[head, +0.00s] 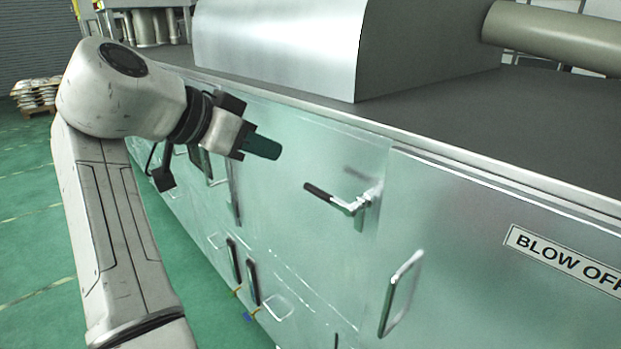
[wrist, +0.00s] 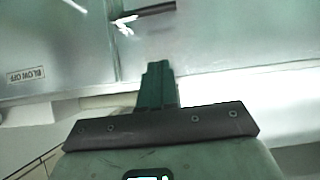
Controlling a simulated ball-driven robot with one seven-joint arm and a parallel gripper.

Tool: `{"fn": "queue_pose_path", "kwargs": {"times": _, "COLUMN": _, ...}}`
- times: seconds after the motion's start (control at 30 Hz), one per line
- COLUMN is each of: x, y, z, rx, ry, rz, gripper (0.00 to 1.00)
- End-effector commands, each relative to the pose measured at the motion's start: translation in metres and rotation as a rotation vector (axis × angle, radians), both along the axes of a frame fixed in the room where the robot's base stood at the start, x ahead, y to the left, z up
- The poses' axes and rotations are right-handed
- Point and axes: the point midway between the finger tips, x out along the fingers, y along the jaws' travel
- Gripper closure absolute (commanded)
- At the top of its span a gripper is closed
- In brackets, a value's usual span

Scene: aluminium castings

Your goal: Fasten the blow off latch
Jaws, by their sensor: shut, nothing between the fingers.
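The blow off latch (head: 345,202) is a metal lever with a black grip, on the cabinet front beside the seam of the door that carries the BLOW OFF sign (head: 565,262). Its grip points left, away from that door, and slightly up in the head view. My gripper (head: 264,147) is shut and empty, up and to the left of the latch and apart from it. The sign (wrist: 24,76) appears upside down there.
A metal pull handle (head: 401,293) stands out from the BLOW OFF door below the latch. More handles (head: 243,268) sit lower left on the cabinet front. The cabinet's dark top (head: 460,115) runs above, with a large metal housing (head: 280,45). Green floor (head: 35,215) is clear at left.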

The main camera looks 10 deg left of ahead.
Motion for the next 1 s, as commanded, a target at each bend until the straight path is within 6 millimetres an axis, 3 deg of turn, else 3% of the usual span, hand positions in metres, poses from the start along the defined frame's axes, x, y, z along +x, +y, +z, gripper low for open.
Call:
{"fn": "queue_pose_path", "kwargs": {"times": 0.27, "x": 0.017, "y": -0.014, "z": -0.018, "rx": 0.001, "ry": 0.002, "rz": -0.002, "gripper": 1.0}}
{"fn": "queue_pose_path", "kwargs": {"times": 0.67, "x": 0.067, "y": -0.055, "z": -0.062, "rx": 0.0, "ry": 0.002, "rz": -0.002, "gripper": 1.0}}
{"fn": "queue_pose_path", "kwargs": {"times": 0.8, "x": 0.068, "y": -0.055, "z": -0.081, "rx": 0.0, "ry": 0.001, "rz": 0.001, "gripper": 1.0}}
{"fn": "queue_pose_path", "kwargs": {"times": 1.0, "x": 0.07, "y": -0.057, "z": -0.094, "rx": 0.001, "ry": 0.002, "rz": 0.0, "gripper": 1.0}}
